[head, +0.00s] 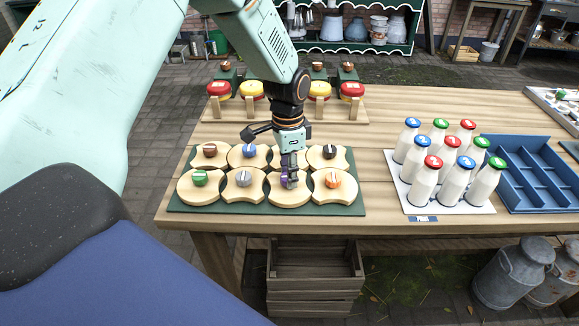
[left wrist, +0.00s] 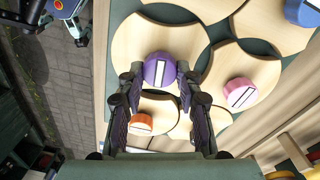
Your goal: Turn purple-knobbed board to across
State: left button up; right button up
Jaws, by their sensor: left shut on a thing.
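The purple knob (head: 284,183) stands on its pale wooden board (head: 288,198), in the front row of the green tray (head: 350,210). My left gripper (head: 291,178) comes down from above and is shut on this knob, partly hiding it. In the left wrist view the purple knob (left wrist: 160,72) sits between the fingertips of my left gripper (left wrist: 160,82), its white stripe running roughly up and down the picture. Its board (left wrist: 195,42) has rounded ends and scooped sides.
Neighbouring boards carry a grey knob (head: 243,179), an orange knob (head: 333,180) and a pink knob (left wrist: 240,93), close beside the purple one. Milk bottles (head: 424,182) and a blue crate (head: 530,185) stand to the right. Red and yellow round things (head: 352,90) stand behind.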

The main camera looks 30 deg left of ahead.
pick_arm(q)
jog(key=n+p, duration=0.3)
jog(key=shift+s+r+n, duration=0.1)
jog(key=shift+r+n, duration=0.1)
jog(key=shift+n, duration=0.1)
jog(key=n+p, duration=0.4)
jog(key=shift+a+n, duration=0.1)
jog(key=shift+n, duration=0.2)
jog(key=n+p, duration=0.4)
jog(key=n, duration=0.1)
jog(key=shift+s+f+t, duration=0.1)
jog(key=shift+t, duration=0.2)
jog(key=shift+f+n+p, duration=0.1)
jog(key=shift+n+p, duration=0.8)
jog(key=shift+n, duration=0.6)
jog(key=o, duration=1.2)
jog(key=shift+c, duration=0.2)
